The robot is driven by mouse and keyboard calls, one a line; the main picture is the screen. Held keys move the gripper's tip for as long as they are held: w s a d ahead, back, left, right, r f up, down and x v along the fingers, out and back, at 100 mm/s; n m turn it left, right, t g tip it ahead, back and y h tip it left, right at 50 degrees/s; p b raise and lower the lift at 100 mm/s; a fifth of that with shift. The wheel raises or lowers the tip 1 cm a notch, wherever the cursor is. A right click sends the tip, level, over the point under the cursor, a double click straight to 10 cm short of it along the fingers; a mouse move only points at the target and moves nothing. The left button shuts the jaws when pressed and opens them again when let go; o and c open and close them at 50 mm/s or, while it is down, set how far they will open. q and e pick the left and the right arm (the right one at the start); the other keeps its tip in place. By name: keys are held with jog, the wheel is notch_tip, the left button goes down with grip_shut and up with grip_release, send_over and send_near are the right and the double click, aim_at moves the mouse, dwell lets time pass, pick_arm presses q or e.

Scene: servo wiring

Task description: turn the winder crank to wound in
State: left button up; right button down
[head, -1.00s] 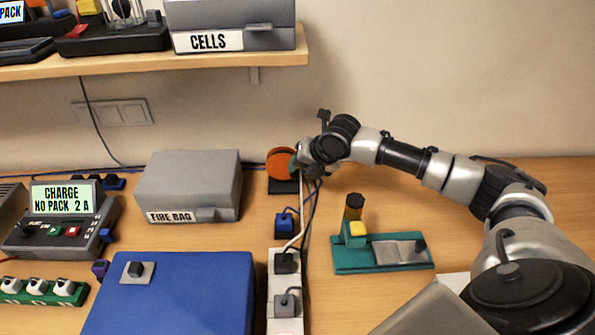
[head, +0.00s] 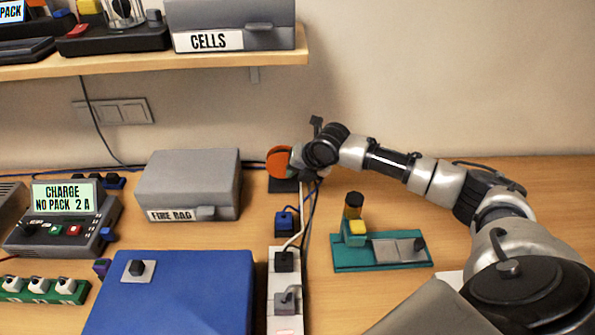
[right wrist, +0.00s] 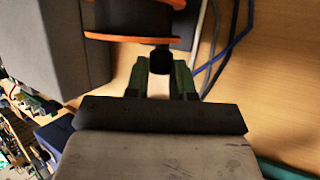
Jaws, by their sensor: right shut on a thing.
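The winder is an orange reel (head: 279,161) on a black base (head: 283,186), at the back of the bench. In the right wrist view the orange reel (right wrist: 130,38) has a dark core and fills the top. The black crank knob (right wrist: 160,59) stands in front of its rim. My right gripper (right wrist: 162,76) is shut on this knob, with one green finger on each side. In the head view my right gripper (head: 294,158) is at the reel's right side, and the wrist hides the crank. My left gripper is not in view.
A grey fire bag box (head: 188,183) stands left of the winder. A power strip (head: 284,292) and cables run in front. A teal fixture (head: 352,266) sits to the right, below my arm. A shelf (head: 150,62) hangs above left. Bare bench lies at far right.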

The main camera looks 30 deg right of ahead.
jog(key=shift+f, duration=0.1)
jog(key=shift+d+f+t+y+b, duration=0.15)
jog(key=shift+f+t+y+b, duration=0.35)
jog(key=shift+b, duration=0.4)
jog(key=t+y+b, duration=0.1)
jog(key=b, duration=0.2)
jog(key=f+m+t+y+b, duration=0.1)
jog(key=b, duration=0.3)
jog(key=y+b, duration=0.1)
jog(key=b, duration=0.3)
jog(key=shift+f+t+y, duration=0.3)
jog(key=shift+t, duration=0.1)
jog(key=shift+r+m+b, duration=0.2)
jog(key=shift+m+b, duration=0.1)
jog(key=shift+b, duration=0.85)
jog(key=c, duration=1)
grip_release()
jog(key=shift+o, duration=0.2)
jog(key=shift+s, duration=0.1)
